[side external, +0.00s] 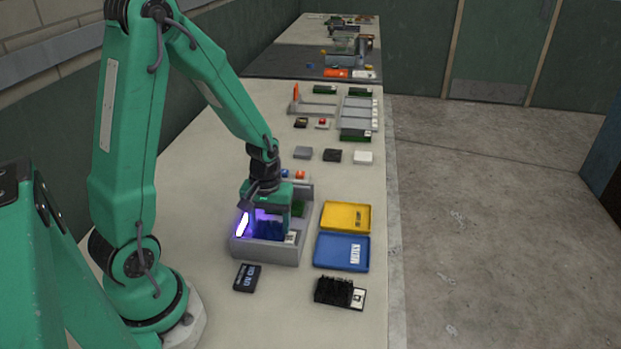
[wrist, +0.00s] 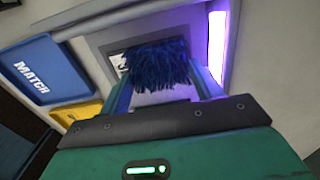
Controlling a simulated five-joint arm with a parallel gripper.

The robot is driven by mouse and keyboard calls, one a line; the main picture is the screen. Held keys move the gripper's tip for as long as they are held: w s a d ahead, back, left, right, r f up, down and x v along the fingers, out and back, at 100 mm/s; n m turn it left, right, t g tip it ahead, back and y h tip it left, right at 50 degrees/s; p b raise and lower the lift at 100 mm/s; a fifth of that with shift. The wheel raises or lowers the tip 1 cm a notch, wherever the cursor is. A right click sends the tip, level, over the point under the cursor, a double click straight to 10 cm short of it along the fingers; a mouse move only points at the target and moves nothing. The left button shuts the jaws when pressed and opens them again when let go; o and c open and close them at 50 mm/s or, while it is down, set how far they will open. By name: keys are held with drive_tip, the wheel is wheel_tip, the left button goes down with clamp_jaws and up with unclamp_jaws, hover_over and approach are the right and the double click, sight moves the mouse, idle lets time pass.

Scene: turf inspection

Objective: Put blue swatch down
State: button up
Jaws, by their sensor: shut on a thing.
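The blue swatch (wrist: 155,60) is a tuft of dark blue fibres, seen between my gripper's fingers in the wrist view. My gripper (wrist: 162,78) is shut on it. In the side external view, my gripper (side external: 270,222) points down into a grey open box (side external: 265,254) with a glowing violet lamp (side external: 243,222) at its left. The swatch (side external: 270,230) shows as a dark blue patch low inside the box, near a white label at its right. Its underside is hidden, so I cannot tell whether it touches the box floor.
A yellow tray (side external: 346,216) and a blue tray marked MATCH (side external: 336,260) lie right of the box. A black tufted piece (side external: 333,290) and a dark device with a blue display (side external: 247,277) lie in front. Small blocks (side external: 332,155) and racks stand behind.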

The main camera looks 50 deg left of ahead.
sight(271, 227)
drive_tip(key=shift+r, duration=0.1)
drive_tip(key=shift+r, duration=1.2)
drive_tip(key=shift+d+r, duration=0.35)
drive_tip(key=shift+r, duration=0.55)
drive_tip(key=s+d+r, duration=0.3)
drive_tip(key=d+r, duration=0.3)
drive_tip(key=d, duration=0.4)
drive_tip(key=shift+d+r, duration=0.25)
drive_tip(key=shift+d, duration=0.05)
drive_tip(key=shift+w, duration=0.1)
